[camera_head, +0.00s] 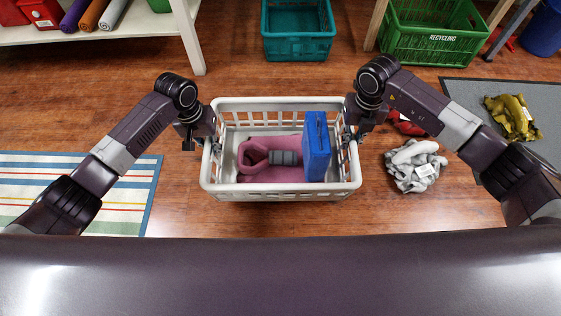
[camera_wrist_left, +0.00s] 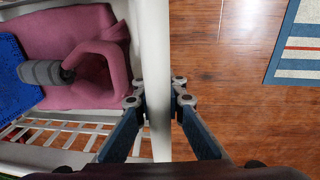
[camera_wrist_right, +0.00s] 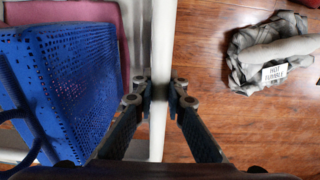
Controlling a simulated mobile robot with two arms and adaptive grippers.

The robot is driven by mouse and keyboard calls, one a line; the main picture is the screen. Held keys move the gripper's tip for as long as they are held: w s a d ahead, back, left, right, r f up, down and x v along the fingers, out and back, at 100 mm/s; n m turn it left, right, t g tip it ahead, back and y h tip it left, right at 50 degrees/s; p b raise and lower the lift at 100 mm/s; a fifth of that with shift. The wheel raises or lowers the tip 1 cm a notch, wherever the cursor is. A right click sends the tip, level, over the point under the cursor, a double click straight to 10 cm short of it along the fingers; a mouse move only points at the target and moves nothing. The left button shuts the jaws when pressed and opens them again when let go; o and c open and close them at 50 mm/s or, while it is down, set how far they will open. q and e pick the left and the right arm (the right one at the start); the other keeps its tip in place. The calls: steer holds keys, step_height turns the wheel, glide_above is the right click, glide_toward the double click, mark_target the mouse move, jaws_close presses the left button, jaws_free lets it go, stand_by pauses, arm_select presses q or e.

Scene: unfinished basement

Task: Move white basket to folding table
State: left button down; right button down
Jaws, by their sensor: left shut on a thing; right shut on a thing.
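The white basket (camera_head: 281,104) is in the middle of the head view, between my two grippers. It holds a pink cloth item (camera_head: 272,173), a grey dumbbell-like thing (camera_head: 285,157) and a blue perforated box (camera_head: 316,147). My left gripper (camera_head: 207,142) is shut on the basket's left rim; the left wrist view shows the fingers on either side of the white rim (camera_wrist_left: 155,60). My right gripper (camera_head: 350,136) is shut on the right rim, which also shows between its fingers in the right wrist view (camera_wrist_right: 162,60). No folding table can be made out.
A teal crate (camera_head: 298,47) and a green recycling crate (camera_head: 440,42) stand at the back. Grey clothing (camera_head: 414,168) lies right of the basket. A yellow-green garment (camera_head: 512,117) lies on a grey mat (camera_head: 465,90). A striped rug (camera_head: 80,175) is at left, below a white shelf (camera_head: 120,28).

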arm_select(q)
steer(key=shift+a+r, duration=0.1)
